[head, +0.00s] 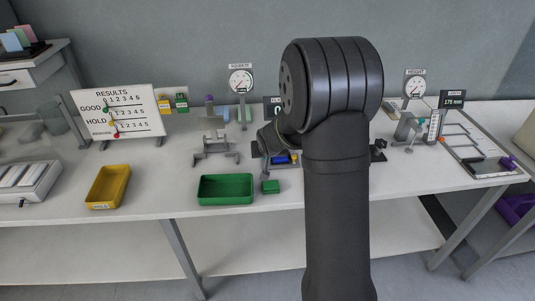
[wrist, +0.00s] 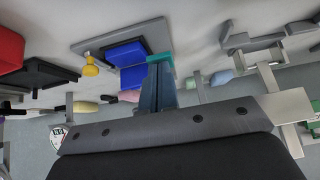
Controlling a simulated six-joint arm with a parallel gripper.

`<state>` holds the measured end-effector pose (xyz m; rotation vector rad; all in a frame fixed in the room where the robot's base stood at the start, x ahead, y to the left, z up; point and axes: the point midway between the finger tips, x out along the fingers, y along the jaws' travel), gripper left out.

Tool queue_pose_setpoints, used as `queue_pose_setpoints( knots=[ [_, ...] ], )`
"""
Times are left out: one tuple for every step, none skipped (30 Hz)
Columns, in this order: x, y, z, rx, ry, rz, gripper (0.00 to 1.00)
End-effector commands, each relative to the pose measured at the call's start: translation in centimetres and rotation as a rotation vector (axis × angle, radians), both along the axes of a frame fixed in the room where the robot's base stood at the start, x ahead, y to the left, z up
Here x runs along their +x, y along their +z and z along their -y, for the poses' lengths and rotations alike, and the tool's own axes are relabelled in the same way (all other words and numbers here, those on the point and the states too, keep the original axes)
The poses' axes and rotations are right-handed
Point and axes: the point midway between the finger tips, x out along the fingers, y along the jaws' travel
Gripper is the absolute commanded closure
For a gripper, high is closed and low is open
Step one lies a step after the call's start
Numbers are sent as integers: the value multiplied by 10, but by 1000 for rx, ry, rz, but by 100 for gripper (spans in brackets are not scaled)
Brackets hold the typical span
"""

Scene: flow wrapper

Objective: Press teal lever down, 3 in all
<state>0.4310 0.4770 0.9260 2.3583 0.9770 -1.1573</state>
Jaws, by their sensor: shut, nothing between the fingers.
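My gripper (wrist: 158,78) shows in the wrist view, with its narrow grey-blue fingers shut and nothing between them. A teal piece (wrist: 187,65), which looks like the teal lever, is right beside the fingertips; I cannot tell whether they touch. Blue blocks (wrist: 124,53) on a grey plate (wrist: 160,33) and a yellow knob (wrist: 90,68) are near the fingertips in the wrist view. In the head view the station with blue parts (head: 281,159) is partly hidden by my arm, and the lever cannot be made out there.
A green tray (head: 225,202), a small green block (head: 270,187) and a yellow tray (head: 108,204) are near the table's front. A results board (head: 118,132) stands left. Dial gauges (head: 241,81) and a grey fixture (head: 214,160) are behind. More fixtures (head: 408,127) are right.

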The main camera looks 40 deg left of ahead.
Motion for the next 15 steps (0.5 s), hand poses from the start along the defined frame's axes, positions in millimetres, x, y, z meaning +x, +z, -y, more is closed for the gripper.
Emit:
queue_pose_setpoints(
  knots=[
    [0,0,0,-1,0,-1,100],
    [0,0,0,-1,0,-1,100],
    [0,0,0,-1,0,-1,100],
    [0,0,0,-1,0,-1,100],
    [0,0,0,-1,0,-1,100],
    [0,0,0,-1,0,-1,100],
    [0,0,0,-1,0,-1,100],
    [0,1,0,0,0,0,100],
    [0,1,0,0,0,0,100],
    [0,2,0,0,0,0,100],
    [0,3,0,0,0,0,100],
    [0,5,0,0,0,0,100],
    [0,7,0,1,0,1,100],
    [0,8,0,1,0,1,100],
    [0,10,0,1,0,1,100]
  ],
)
